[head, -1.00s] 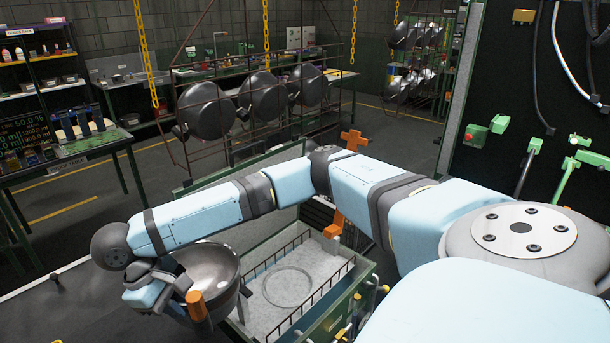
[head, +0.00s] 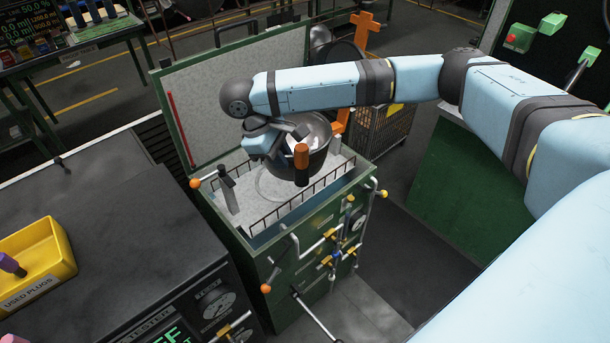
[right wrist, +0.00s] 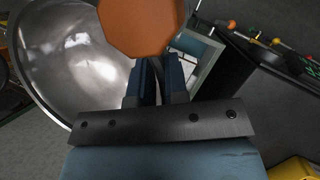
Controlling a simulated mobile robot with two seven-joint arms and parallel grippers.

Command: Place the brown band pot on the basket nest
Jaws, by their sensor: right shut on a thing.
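The brown band pot (head: 318,165), dark metal with a brown-orange band (head: 301,156) on its handle, is in my right gripper (head: 284,138). It hangs over the basket in the open green tank, hiding part of the basket. The basket nest (head: 262,187) is a pale ring on the basket floor inside low wire rails; its far right part is hidden by the pot. In the right wrist view the pot's shiny bowl (right wrist: 85,60) is on the left, and the brown handle end (right wrist: 140,25) stands just ahead of the fingers. My left gripper is not in view.
The tank's raised lid (head: 225,105) stands behind the basket. Levers and valves line the tank's front (head: 320,255). A dark bench (head: 100,225) with a yellow plug bin (head: 35,265) is at left. A wire cart (head: 385,135) stands behind right.

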